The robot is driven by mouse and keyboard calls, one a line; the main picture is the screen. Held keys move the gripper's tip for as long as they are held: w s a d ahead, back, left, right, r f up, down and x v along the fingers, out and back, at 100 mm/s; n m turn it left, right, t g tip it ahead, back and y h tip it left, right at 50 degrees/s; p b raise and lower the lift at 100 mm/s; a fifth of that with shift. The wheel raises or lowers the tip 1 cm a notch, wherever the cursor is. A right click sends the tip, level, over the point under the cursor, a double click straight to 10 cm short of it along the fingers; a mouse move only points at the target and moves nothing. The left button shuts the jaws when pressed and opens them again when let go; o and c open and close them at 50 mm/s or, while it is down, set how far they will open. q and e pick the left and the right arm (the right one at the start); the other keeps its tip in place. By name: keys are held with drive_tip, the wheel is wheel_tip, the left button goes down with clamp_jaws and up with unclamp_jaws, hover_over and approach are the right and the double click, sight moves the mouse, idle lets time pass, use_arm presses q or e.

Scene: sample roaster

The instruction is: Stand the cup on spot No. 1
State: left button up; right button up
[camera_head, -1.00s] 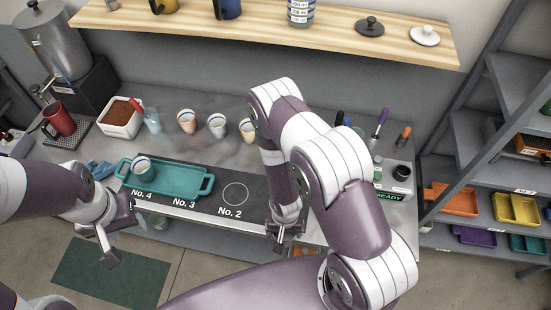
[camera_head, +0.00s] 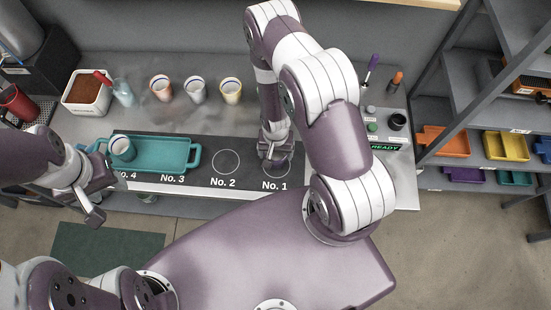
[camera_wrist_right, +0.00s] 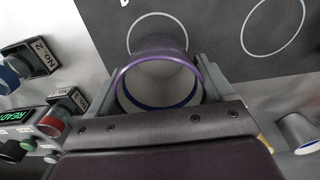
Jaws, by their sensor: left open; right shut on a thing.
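In the right wrist view, my right gripper (camera_wrist_right: 160,72) is shut on a cup (camera_wrist_right: 158,92) with a purple rim and a blue band inside. The cup covers part of the spot No. 1 ring (camera_wrist_right: 130,38). In the head view, my right gripper (camera_head: 271,152) is at the back part of the No. 1 ring (camera_head: 277,175); the held cup is mostly hidden there. I cannot tell whether its base touches the mat. My left gripper (camera_head: 98,200) is open and empty in front of the tray, at the left.
A teal tray (camera_head: 175,165) with one cup (camera_head: 122,148) covers spots No. 3 and No. 4. Spot No. 2 (camera_head: 225,162) is bare. Three cups (camera_head: 195,89) stand in a row behind. A READY panel (camera_head: 385,147) stands right of No. 1.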

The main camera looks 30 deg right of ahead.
sight(277, 158)
drive_tip(key=f+b, duration=0.2)
drive_tip(key=f, duration=0.1)
drive_tip(key=shift+s+f, duration=0.25)
drive_tip(key=shift+s, duration=0.1)
drive_tip(key=shift+d+r, duration=0.1)
drive_tip(key=shift+r, duration=0.1)
drive_tip(key=shift+w+f, duration=0.15)
drive_tip(key=shift+w, duration=0.05)
drive_tip(key=o, duration=0.9)
drive_tip(key=shift+o, duration=0.9)
drive_tip(key=shift+s, duration=0.15)
